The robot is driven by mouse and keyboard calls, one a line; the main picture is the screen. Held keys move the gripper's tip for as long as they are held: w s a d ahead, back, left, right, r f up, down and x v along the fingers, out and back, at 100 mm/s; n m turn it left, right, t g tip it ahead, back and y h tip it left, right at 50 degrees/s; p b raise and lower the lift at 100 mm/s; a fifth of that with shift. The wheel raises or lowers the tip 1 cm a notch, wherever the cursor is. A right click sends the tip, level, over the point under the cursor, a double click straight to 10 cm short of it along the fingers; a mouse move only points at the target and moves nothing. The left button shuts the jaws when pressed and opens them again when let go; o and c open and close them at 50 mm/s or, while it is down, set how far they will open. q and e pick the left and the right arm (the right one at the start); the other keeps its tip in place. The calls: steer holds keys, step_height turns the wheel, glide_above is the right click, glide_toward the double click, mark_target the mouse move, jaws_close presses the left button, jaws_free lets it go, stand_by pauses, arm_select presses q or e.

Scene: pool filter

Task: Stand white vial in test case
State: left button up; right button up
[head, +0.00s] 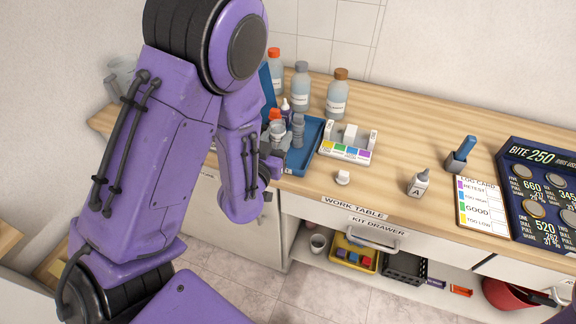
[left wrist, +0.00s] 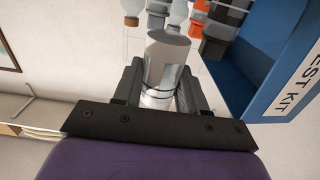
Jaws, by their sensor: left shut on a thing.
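The blue test case (head: 317,132) stands on the table with its lid up, partly hidden behind my left arm. My right gripper is in neither view.
Bottles (head: 337,95) stand behind the case. A white block with coloured squares (head: 346,152) is on its right. A small white cap (head: 343,178) lies near the front edge. Bare table lies between.

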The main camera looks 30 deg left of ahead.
arm_select(q)
steer(key=shift+w+f+b, duration=0.3)
steer(key=shift+f+b, duration=0.1)
steer(key=shift+f, duration=0.15)
steer(key=shift+w+f+b, duration=0.25)
steer(key=shift+f+b, duration=0.1)
steer(key=shift+f, duration=0.2)
steer(key=w+f, duration=0.1)
steer(key=w+f+p, duration=0.1)
steer(key=w+f, duration=0.1)
steer(key=shift+w, duration=0.25)
step_height(320, 180, down, 3)
steer(key=shift+d+r, duration=0.1)
steer(key=shift+f, duration=0.3)
steer(key=o, duration=1.1)
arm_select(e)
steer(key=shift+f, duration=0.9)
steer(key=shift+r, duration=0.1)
